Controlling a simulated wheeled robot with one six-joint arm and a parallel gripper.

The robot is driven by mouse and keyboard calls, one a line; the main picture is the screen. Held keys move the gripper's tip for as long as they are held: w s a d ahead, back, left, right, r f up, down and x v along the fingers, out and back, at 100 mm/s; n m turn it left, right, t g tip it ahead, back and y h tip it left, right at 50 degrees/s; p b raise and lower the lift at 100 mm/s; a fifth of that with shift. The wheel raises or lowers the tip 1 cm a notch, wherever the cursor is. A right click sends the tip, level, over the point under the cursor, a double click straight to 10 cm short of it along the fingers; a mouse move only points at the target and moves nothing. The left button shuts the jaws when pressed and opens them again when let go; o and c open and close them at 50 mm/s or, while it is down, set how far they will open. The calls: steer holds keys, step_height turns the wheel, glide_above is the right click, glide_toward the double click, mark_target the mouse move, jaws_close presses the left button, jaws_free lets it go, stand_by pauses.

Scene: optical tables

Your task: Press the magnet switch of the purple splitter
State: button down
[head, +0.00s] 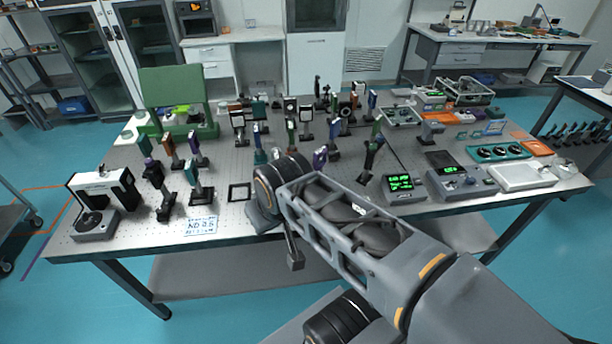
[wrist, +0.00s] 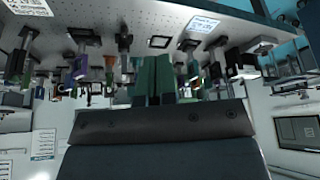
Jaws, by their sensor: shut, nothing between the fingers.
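Several post-mounted optics stand on the optical table (head: 120,220). Purple parts show on one at the left (head: 195,147) and on another just right of my wrist (head: 320,159). I cannot tell which is the purple splitter, and its magnet switch is too small to make out. My gripper (wrist: 153,82) shows there as two green fingers close together, shut and empty. In the head view my arm hides the fingers.
A black-and-white microscope-like device (head: 102,197) stands at the front left. A paper label (head: 200,226) and a square frame (head: 240,192) lie near the front edge. Lit display boxes (head: 404,187) stand at the right. Posts crowd the middle; the front left strip is clearer.

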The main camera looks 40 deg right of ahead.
steer(key=w+d+f+m+t+h+b, duration=0.1)
steer(key=w+d+f+b, duration=0.4)
steer(key=w+d, duration=0.5)
steer(key=w+d+f+m+h+b, duration=0.2)
steer(key=w+d+f+m+b, duration=0.2)
steer(key=w+d+f, duration=0.5)
steer(key=d+f, duration=0.1)
steer(key=d, duration=0.5)
steer(key=shift+w+f+t+b, duration=0.2)
steer(key=shift+w+t+b, duration=0.15)
steer(key=shift+w+t, duration=0.05)
steer(key=shift+a, duration=0.1)
steer(key=p+x, duration=0.1)
steer(key=x, duration=0.9)
